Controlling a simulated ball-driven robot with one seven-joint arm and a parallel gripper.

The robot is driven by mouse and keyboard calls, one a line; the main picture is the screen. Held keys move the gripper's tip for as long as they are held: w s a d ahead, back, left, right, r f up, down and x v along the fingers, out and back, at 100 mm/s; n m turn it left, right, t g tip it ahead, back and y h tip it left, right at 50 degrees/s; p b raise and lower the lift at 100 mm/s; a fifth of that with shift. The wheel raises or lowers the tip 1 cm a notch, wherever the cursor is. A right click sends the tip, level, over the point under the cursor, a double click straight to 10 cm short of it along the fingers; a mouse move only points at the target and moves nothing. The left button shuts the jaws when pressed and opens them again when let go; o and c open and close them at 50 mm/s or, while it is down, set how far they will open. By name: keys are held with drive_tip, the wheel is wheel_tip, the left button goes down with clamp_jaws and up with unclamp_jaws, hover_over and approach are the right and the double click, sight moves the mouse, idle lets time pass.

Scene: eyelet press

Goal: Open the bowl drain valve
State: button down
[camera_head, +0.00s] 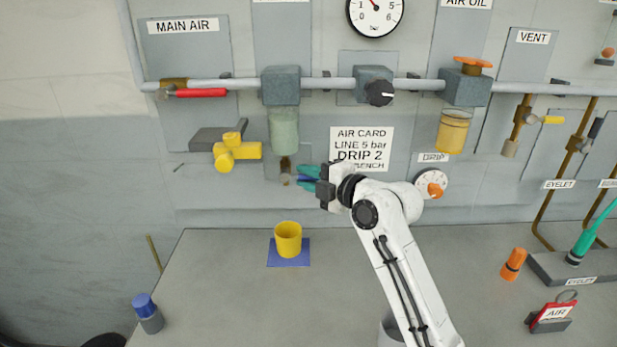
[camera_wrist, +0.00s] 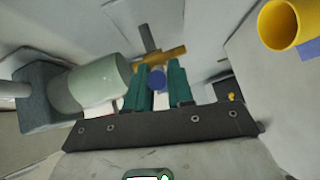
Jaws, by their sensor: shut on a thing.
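The grey-green filter bowl (camera_head: 284,130) hangs below a dark block on the pipe; it also shows in the wrist view (camera_wrist: 95,88). Under it is the small brass drain valve (camera_head: 286,167), seen in the wrist view as a brass piece (camera_wrist: 167,55) beyond my fingers. The valve's blue handle (camera_wrist: 157,78) sits between my teal fingers. My gripper (camera_head: 308,175) comes in from the right and is shut on the blue handle. The fingers hide part of the handle, so its exact angle is hard to tell.
A yellow cup (camera_head: 288,239) stands on a blue mat (camera_head: 276,259) on the bench, below the valve. A yellow fitting (camera_head: 237,151) is close by on the left. The AIR CARD sign (camera_head: 362,148) is behind my wrist. The bench (camera_head: 220,310) left of my arm is mostly clear.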

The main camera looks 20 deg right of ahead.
drive_tip(key=shift+r, duration=0.1)
idle(0.3)
drive_tip(key=shift+a+r+n+g+h, duration=0.1)
drive_tip(key=shift+r+n+g+h, duration=0.8)
drive_tip(key=shift+n+h, duration=0.15)
drive_tip(key=shift+w+a+r+n+g+h+p, duration=0.1)
drive_tip(key=shift+a+r+n+g+h+p, duration=0.1)
drive_tip(key=shift+r+n+g+h+p, duration=0.3)
drive_tip(key=shift+w+a+r+n+g+h+p, duration=0.15)
drive_tip(key=shift+n+g+h+p, duration=0.15)
drive_tip(key=shift+n+h+p, duration=0.2)
drive_tip(key=shift+s, duration=0.1)
drive_tip(key=shift+a, duration=0.1)
drive_tip(key=c, duration=1.1)
unclamp_jaws()
